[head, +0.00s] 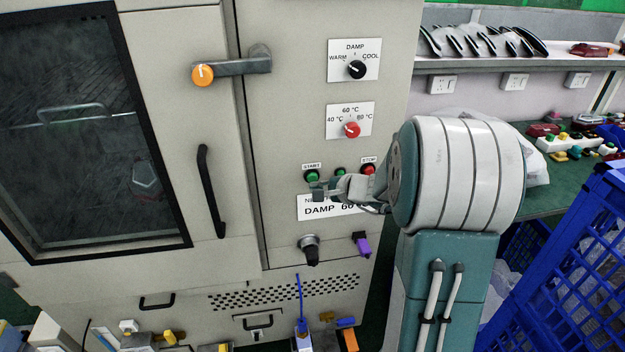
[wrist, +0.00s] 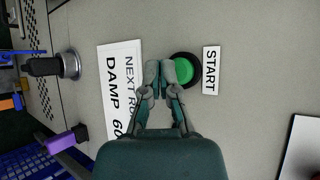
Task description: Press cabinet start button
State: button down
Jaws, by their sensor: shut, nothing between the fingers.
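The green START button (head: 312,177) is on the cabinet's (head: 291,120) front panel, under a white START label (head: 312,166). It shows large in the wrist view (wrist: 184,70), in a black ring beside its label (wrist: 210,70). My gripper (head: 318,192) is shut and empty, its fingertips just below the button in the head view. In the wrist view the fingertips (wrist: 159,72) overlap the ring's left edge. I cannot tell whether they touch the button. Most of its green face shows.
A red STOP button (head: 368,169) and a smaller green button (head: 340,171) sit to the right. A sign reading DAMP 60 (wrist: 120,90) is below, partly hidden by my gripper. Two knobs (head: 356,69) (head: 352,130) are above. Blue crates (head: 570,260) stand at right.

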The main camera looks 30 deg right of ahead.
jog(key=shift+w, duration=0.15)
dwell(0.5)
jog(key=shift+w+d, duration=0.1)
jog(key=shift+w, duration=0.15)
jog(key=shift+w+d, duration=0.15)
jog(key=shift+w, duration=0.3)
dwell(0.8)
jog(key=shift+s, duration=0.15)
jog(key=shift+s+a, duration=0.25)
jog(key=shift+s, duration=0.5)
jog(key=shift+s, duration=0.1)
jog(key=s, duration=0.2)
jog(key=s+a, duration=0.1)
jog(key=s, duration=0.1)
jog(key=shift+s+a, duration=0.2)
jog(key=shift+s, duration=0.1)
dwell(0.6)
